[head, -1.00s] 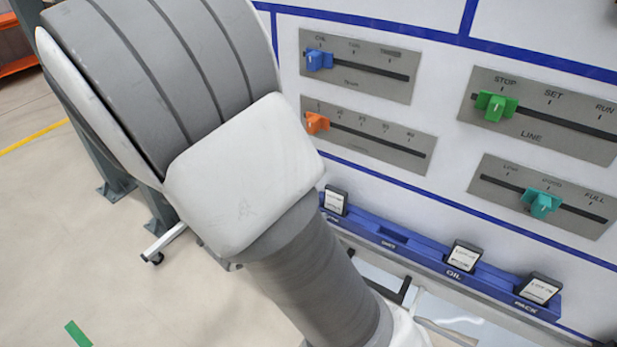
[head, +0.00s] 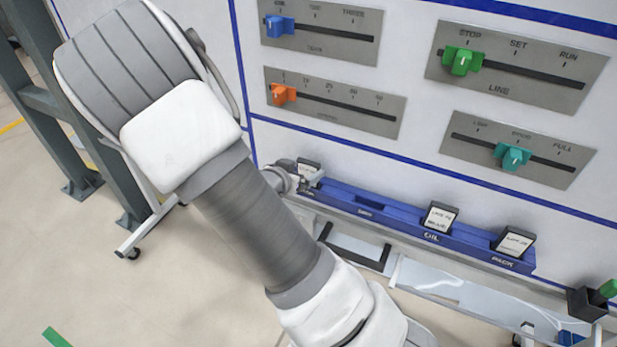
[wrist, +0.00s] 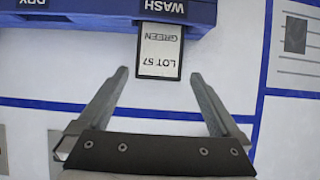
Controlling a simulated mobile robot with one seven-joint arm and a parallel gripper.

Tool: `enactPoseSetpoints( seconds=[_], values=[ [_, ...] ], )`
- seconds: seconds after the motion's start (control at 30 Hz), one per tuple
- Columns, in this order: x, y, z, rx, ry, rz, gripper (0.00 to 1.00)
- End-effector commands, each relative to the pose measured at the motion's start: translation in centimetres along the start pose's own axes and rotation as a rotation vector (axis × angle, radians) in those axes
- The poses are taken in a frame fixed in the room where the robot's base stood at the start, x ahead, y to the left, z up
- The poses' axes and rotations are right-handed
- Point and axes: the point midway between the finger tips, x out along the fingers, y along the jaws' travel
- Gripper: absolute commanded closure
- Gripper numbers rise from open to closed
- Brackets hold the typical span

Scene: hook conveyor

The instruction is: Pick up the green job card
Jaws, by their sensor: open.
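The green job card (wrist: 160,52), a white card with a dark edge reading "LOT 57 GREEN", sits in the WASH slot of the blue rack (wrist: 100,12). In the head view the card (head: 309,167) stands at the rack's left end, partly covered by my gripper (head: 312,180). In the wrist view my gripper (wrist: 159,74) is open, one finger on each side of the card's free end. Gaps show between the card and both fingers. The rack (head: 400,217) is fixed low along the white panel.
Other cards stand in the OIL slot (head: 439,217) and the PACK slot (head: 512,243); the DRY slot (head: 370,203) looks empty. Above are sliders with blue (head: 278,27), orange (head: 283,94), green (head: 461,60) and teal (head: 511,157) knobs. A grey post (head: 75,125) stands left.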

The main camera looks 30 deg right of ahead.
Motion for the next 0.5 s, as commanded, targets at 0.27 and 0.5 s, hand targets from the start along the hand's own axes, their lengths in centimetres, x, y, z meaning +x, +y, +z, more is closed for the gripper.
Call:
enactPoseSetpoints(
  seconds=[0.27, 0.5],
  values=[
    [3.9, 0.3, -0.3, -0.001, 0.0, 0.003, 0.0],
    [4.3, 0.2, -0.3, 0.0, 0.0, 0.001, 0.0]
  ],
)
